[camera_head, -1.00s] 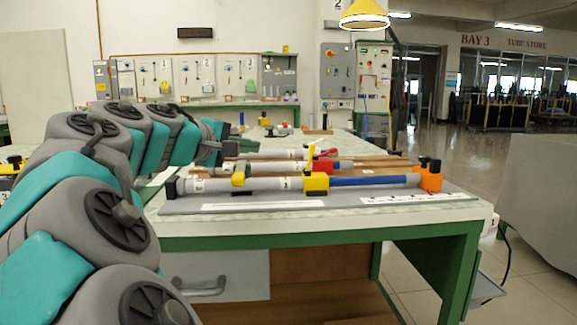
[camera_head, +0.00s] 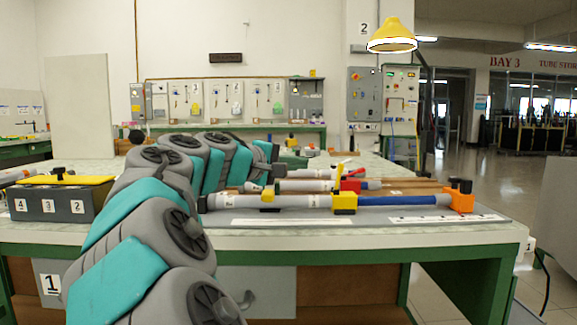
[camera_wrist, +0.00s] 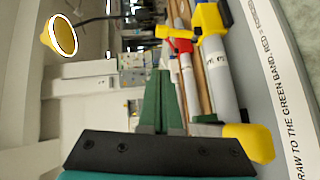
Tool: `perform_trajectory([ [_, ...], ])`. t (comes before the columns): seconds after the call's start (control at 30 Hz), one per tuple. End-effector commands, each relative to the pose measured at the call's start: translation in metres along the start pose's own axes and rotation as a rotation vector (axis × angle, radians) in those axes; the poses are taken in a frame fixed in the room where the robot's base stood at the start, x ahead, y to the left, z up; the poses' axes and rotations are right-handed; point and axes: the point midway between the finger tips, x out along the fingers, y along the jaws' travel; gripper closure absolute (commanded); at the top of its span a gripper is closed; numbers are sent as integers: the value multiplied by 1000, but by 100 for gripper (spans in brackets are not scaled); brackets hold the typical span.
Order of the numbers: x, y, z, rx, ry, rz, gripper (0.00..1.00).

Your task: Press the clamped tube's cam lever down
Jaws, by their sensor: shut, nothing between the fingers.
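The clamped tube is a grey tube (camera_head: 300,201) lying along the front of the bench board, with a blue rod (camera_head: 400,200) running right into an orange end block (camera_head: 461,201). A yellow clamp block (camera_head: 344,203) sits around it; the wrist view also shows it (camera_wrist: 209,20). A thin yellow lever (camera_head: 341,170) stands up above the block, in front of or beside a red block (camera_head: 352,184); I cannot tell how it joins. A yellow support (camera_wrist: 248,143) holds the tube farther left. My gripper (camera_wrist: 160,75) is shut and empty, left of the clamp and apart from it.
Other tubes with a red block lie just behind the front tube. A grey box with a yellow top (camera_head: 62,200) stands at the bench's left. A white printed strip (camera_wrist: 275,85) runs along the board's front. Air above the tubes looks free.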

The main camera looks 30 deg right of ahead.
Motion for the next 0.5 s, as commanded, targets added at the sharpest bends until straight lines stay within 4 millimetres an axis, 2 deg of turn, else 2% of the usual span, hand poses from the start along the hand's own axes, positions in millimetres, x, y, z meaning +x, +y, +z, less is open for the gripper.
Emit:
perform_trajectory([
  [0.03, 12, -2, 1, -1, -3, -2, 100],
  [0.2, 44, -2, 0, 0, 0, -1, 100],
  [0.3, 55, -2, 13, 0, -4, -1, 100],
  [0.5, 68, 0, 25, 1, 0, 0, 100],
])
